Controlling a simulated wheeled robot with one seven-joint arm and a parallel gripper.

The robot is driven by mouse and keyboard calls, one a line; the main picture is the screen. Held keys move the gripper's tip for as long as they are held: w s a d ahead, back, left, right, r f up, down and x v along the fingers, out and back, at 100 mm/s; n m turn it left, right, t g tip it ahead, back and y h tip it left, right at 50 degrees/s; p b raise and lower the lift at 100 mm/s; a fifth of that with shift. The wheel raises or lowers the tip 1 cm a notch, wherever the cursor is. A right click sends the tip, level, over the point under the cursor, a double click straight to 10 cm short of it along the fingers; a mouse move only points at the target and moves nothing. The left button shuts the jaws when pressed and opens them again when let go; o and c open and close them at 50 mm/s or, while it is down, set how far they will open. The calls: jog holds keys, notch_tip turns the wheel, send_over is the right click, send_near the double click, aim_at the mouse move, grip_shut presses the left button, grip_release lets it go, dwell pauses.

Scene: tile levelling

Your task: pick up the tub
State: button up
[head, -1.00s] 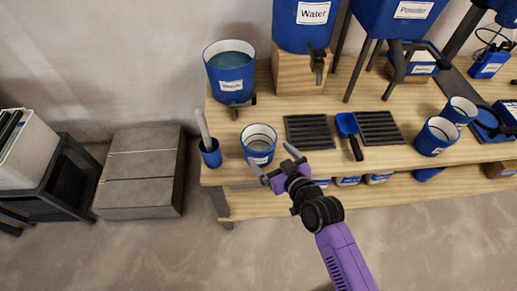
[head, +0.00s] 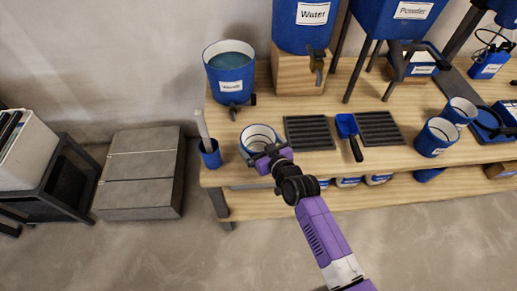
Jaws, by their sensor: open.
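A blue tub with a white inside (head: 257,134) stands at the front left of the wooden bench top. My gripper (head: 265,151) is over the near side of this tub and hides its front wall and label. The jaws are open, and the fingers are hard to make out against the tub. I cannot tell whether they touch it. The tub stands upright.
A larger blue bucket (head: 230,75) with a tap is behind the tub. A blue holder (head: 210,154) with a stick stands to its left. A slotted dark tray (head: 309,132) and blue scoop (head: 347,127) lie right. Two blue cups (head: 437,137) stand farther right.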

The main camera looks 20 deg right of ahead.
jog(key=c, duration=1.1)
jog(key=shift+r, duration=0.1)
